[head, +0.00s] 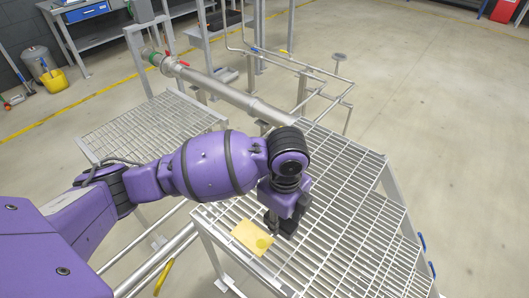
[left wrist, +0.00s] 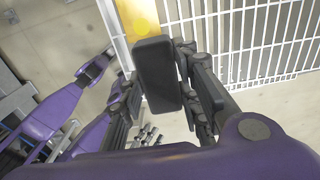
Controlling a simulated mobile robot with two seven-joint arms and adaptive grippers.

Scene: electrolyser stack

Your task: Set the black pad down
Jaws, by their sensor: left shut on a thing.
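The black pad (left wrist: 157,75) is a dark rounded block between the fingers of my left gripper (left wrist: 163,88) in the left wrist view. The gripper is shut on it. In the head view my left gripper (head: 284,217) points down over the near left part of a metal grating (head: 345,215), beside a yellow square (head: 250,237) with a round spot. The pad is hard to tell from the dark fingers there. Whether the pad touches the grating is unclear. The yellow square also shows beyond the pad in the left wrist view (left wrist: 138,20). My right gripper is out of view.
A large pipe (head: 225,92) with a red-handled valve runs behind the grating. Thinner pipes (head: 305,68) rise beyond it. A second, lower grating (head: 150,130) lies to the left. The grating right of my gripper is clear. A yellow bucket (head: 54,80) stands far left.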

